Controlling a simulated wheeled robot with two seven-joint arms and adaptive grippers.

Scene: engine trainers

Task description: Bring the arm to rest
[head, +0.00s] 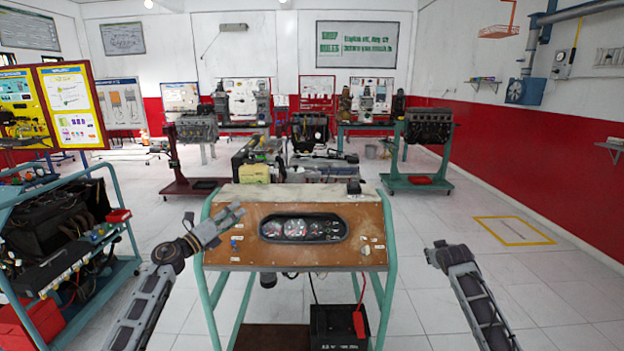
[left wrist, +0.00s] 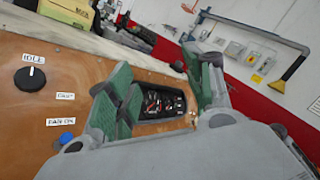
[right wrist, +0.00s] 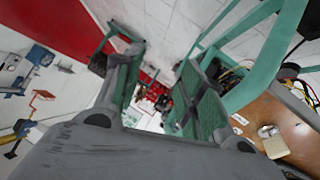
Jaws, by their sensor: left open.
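My left gripper (head: 232,214) is at the upper left corner of the engine trainer's wooden panel (head: 300,256) in the head view. In the left wrist view its two green-padded fingers (left wrist: 160,78) are apart with nothing between them. The gauge cluster (left wrist: 163,104) shows past the fingers, and the black knob (left wrist: 30,79) labelled IDLE and a blue button (left wrist: 66,137) are to their left. My right arm is raised at the right of the trainer in the head view. In the right wrist view the right gripper (right wrist: 160,78) has its fingers apart and empty, beside the trainer's green frame (right wrist: 265,55).
Another engine stand (head: 60,225) is at the left. A black battery (head: 338,326) with a red clamp sits low in the trainer's frame. More engine stands (head: 428,130) are behind. The tiled floor (head: 540,270) at the right is clear.

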